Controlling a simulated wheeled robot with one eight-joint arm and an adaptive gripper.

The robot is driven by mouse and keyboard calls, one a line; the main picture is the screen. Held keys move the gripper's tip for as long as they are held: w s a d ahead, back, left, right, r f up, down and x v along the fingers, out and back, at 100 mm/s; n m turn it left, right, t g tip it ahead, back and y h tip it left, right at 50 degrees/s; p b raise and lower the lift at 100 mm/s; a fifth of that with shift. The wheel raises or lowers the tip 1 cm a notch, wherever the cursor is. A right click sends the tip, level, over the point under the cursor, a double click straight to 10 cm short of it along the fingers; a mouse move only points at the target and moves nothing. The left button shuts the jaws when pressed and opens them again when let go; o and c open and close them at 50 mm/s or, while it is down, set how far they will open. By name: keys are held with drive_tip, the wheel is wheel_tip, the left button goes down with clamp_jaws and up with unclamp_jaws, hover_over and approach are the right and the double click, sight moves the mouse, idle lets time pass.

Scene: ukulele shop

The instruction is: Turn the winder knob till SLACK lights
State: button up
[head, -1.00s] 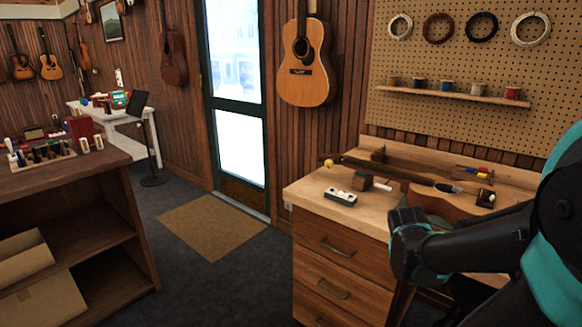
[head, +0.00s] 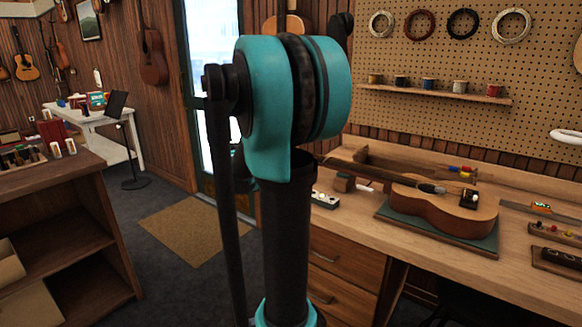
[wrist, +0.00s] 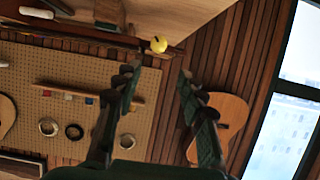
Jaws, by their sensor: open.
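In the wrist view a yellow knob (wrist: 158,45), likely the winder knob, sits at the end of a dark neck-like bar. In the head view my arm hides the knob. My gripper (wrist: 160,70) is open and empty in the wrist view, the knob showing just beyond and between its fingertips, not touched as far as I can tell. The ukulele (head: 440,206) lies on a green mat on the bench, its neck pointing left. A small pale box (head: 325,200) with white buttons or lamps is partly behind my arm; no lit SLACK label is readable.
The wooden bench (head: 530,275) has tools at its right. A pegboard (head: 480,80) with string coils and a spool shelf (head: 435,94) stands behind. A hanging guitar (wrist: 220,125) shows beyond the gripper. Open floor and a brown mat (head: 195,230) lie left.

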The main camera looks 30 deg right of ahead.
drive_tip(key=x, duration=1.6)
drive_tip(key=shift+w+d+f, duration=0.1)
drive_tip(key=shift+d+f, duration=0.1)
drive_tip(key=shift+d, duration=0.1)
drive_tip(key=c, duration=0.9)
